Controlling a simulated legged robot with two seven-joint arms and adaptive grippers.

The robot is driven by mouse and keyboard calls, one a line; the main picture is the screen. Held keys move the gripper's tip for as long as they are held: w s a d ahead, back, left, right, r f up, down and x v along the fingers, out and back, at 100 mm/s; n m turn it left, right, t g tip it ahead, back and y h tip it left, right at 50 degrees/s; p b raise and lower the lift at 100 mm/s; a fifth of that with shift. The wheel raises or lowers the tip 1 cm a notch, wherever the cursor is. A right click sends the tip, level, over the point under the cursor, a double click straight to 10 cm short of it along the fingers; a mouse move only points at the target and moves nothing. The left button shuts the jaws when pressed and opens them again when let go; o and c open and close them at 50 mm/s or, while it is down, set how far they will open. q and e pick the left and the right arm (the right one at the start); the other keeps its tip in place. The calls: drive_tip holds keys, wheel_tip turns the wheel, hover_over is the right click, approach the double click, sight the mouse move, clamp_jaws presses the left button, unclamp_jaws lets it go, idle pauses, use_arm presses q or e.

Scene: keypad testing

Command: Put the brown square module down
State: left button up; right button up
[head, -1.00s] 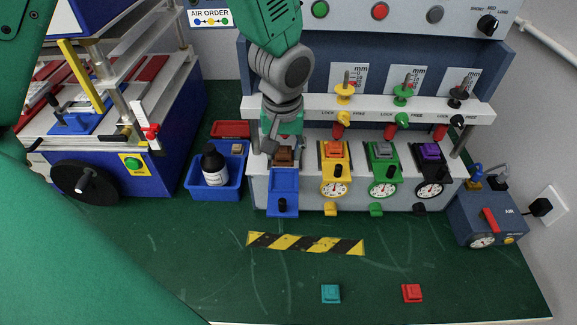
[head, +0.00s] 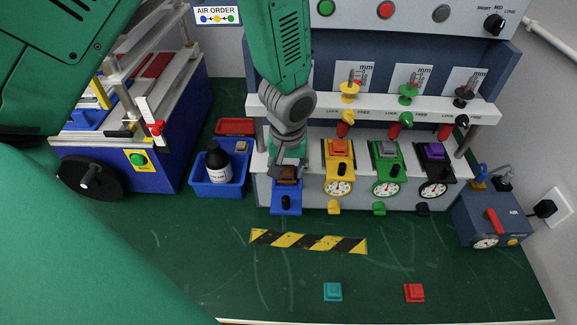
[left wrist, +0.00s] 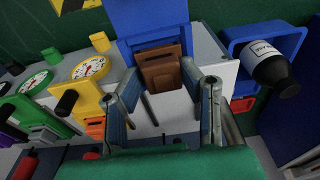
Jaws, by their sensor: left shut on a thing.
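The brown square module (head: 288,174) is between the fingers of my left gripper (head: 287,169), over the upper part of the blue station (head: 286,202) in the head view. In the left wrist view the brown module (left wrist: 162,68) lies between the fingertips of my left gripper (left wrist: 160,72), in front of the blue plate (left wrist: 155,17). The gripper is shut on the module. The fingers partly hide it in the head view, and I cannot tell whether its underside touches the blue station. My right gripper is not in view.
The yellow (head: 339,170), green (head: 387,168) and black (head: 434,170) stations stand to the right. A blue bin (head: 205,190) with a dark bottle (head: 217,163) stands to the left. Teal (head: 332,292) and red (head: 414,293) modules lie on the open green mat in front.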

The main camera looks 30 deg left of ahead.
sight(288, 175)
use_arm(q)
drive_tip(key=shift+f, duration=0.2)
drive_tip(key=o, duration=1.3)
drive_tip(key=shift+a, duration=0.1)
drive_tip(key=shift+r, duration=0.1)
drive_tip(key=shift+r, duration=0.35)
drive_tip(key=r, duration=0.8)
drive_tip(key=s+d+r, duration=0.1)
drive_tip(key=r, duration=0.3)
drive_tip(key=shift+s+r, duration=0.1)
